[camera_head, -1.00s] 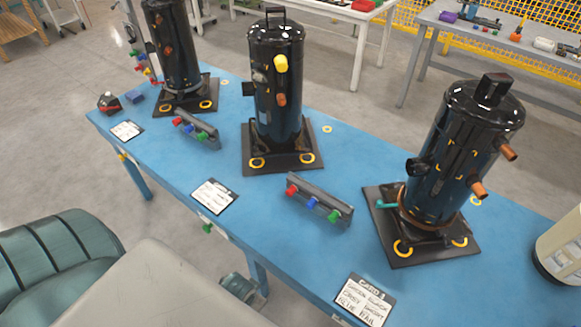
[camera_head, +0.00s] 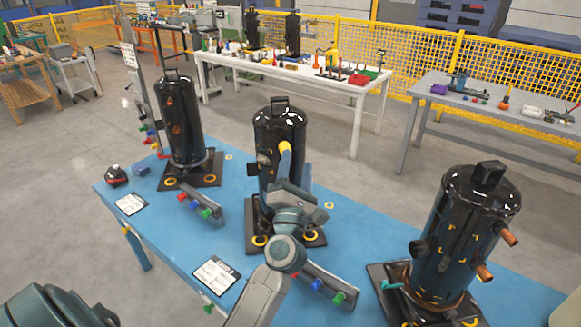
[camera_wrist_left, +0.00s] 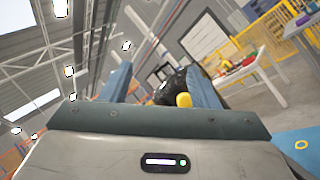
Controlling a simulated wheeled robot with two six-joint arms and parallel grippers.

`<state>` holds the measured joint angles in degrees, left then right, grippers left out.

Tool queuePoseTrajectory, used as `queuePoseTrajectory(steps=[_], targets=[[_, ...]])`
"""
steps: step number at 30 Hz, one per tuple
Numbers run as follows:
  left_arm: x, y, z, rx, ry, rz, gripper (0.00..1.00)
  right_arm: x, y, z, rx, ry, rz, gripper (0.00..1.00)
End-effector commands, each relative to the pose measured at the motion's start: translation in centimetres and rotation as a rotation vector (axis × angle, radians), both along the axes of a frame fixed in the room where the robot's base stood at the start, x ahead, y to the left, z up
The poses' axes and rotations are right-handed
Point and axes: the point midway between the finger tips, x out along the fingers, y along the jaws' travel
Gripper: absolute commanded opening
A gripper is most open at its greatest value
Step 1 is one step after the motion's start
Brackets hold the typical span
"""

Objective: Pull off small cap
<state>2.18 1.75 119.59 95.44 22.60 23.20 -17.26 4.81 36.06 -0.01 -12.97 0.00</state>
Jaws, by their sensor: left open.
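The middle black compressor (camera_head: 278,125) stands upright on its base plate on the blue table. A yellow cap (camera_head: 285,147) sits on its upper front; it also shows in the left wrist view (camera_wrist_left: 184,100), where it appears nearer the right finger. My left gripper (camera_head: 296,175) is open in front of this compressor, close to the yellow cap. In the left wrist view my two blue fingers (camera_wrist_left: 160,85) stand apart, with nothing visibly clamped. The gripper and arm hide the compressor's lower front, including the copper stub below the cap. My right gripper is not in view.
Other black compressors stand at left (camera_head: 178,120) and right (camera_head: 462,235). Peg rails with red, blue and green caps lie in front (camera_head: 200,207), (camera_head: 326,284), the nearer one partly behind my arm. A white card (camera_head: 216,274) lies on the blue table (camera_head: 165,235).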

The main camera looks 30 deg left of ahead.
Motion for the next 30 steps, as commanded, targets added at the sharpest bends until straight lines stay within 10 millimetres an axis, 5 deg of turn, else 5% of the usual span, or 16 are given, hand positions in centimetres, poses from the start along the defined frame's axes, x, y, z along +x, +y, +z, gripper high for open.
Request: queuePoseTrajectory(steps=[4, 12, 19, 30], targets=[[1.9, 4.0, 0.0, -0.505, -0.052, 0.060, 0.55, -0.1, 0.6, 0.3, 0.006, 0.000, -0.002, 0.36], [4.1, 4.6, -3.1, -1.007, 0.008, 0.097, 0.55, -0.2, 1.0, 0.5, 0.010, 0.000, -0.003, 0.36], [5.5, 5.3, -3.6, -1.064, 0.027, 0.101, 0.55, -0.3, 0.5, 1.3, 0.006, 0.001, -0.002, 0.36], [10.3, 9.6, -4.4, -1.061, 0.027, 0.102, 0.55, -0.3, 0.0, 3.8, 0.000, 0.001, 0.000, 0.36]])
